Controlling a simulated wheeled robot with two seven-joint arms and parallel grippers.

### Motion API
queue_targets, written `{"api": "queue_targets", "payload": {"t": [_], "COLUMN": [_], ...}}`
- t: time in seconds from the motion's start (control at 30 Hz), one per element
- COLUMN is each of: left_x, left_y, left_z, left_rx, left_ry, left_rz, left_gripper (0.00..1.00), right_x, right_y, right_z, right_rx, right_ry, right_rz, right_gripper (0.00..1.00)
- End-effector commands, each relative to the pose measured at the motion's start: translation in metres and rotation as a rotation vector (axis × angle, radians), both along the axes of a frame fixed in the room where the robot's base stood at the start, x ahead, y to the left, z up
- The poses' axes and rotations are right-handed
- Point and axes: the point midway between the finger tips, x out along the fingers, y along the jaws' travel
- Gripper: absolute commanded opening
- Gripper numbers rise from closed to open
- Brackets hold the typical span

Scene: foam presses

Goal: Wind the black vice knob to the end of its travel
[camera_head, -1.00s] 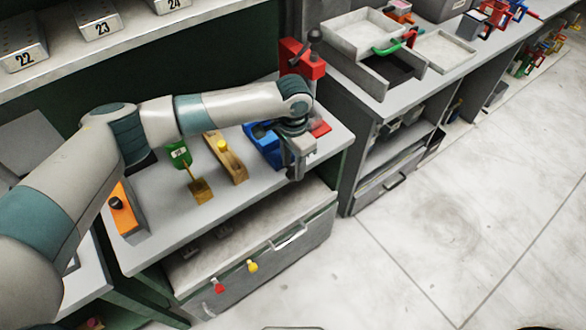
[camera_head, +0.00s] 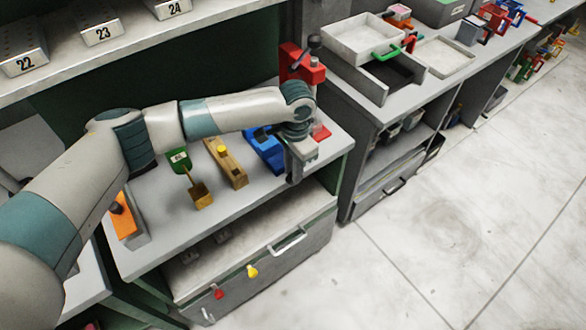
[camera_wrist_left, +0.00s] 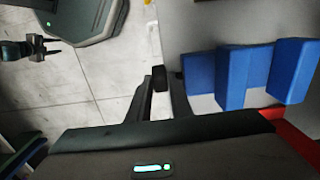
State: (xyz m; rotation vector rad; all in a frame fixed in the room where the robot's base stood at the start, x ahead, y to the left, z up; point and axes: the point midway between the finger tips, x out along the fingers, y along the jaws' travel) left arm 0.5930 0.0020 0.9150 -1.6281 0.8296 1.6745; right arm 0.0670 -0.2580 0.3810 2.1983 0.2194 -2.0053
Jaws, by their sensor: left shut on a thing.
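The blue vice (camera_head: 264,146) stands on the grey workbench near its right end. It also shows at the right of the left wrist view (camera_wrist_left: 234,78), its blue blocks side by side. The black knob (camera_wrist_left: 160,76) sits at the vice's side, between the tips of my left gripper (camera_wrist_left: 161,84). The left gripper is shut on it. In the head view my left gripper (camera_head: 297,166) points down at the bench's front right, and the knob is hidden there. What looks like my right gripper (camera_wrist_left: 38,47) hangs far off in the left wrist view; its finger gap is unclear.
A red press (camera_head: 301,66) stands behind my wrist. A wooden block with a yellow knob (camera_head: 226,164), a brass piece (camera_head: 201,195), a green tag (camera_head: 179,159) and an orange-topped block (camera_head: 124,217) are left of the vice. A drawer (camera_head: 260,262) is below; open floor lies right.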

Motion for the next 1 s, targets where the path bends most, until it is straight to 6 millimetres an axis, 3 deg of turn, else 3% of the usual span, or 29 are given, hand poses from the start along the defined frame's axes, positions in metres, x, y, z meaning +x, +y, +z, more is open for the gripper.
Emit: {"api": "queue_targets", "payload": {"t": [0.37, 1.0], "left_x": [0.003, 0.011], "left_y": [-0.007, -0.017], "left_z": [-0.001, -0.006], "left_rx": [0.137, 0.398], "left_ry": [0.102, 0.291], "left_rz": [0.001, 0.001], "left_gripper": [0.00, 0.00], "right_x": [0.000, 0.000], "right_y": [-0.001, 0.005], "right_z": [0.004, -0.031], "right_rx": [-0.001, 0.005], "right_ry": [0.000, 0.000], "right_rz": [0.001, -0.002], "right_gripper": [0.40, 0.40]}}
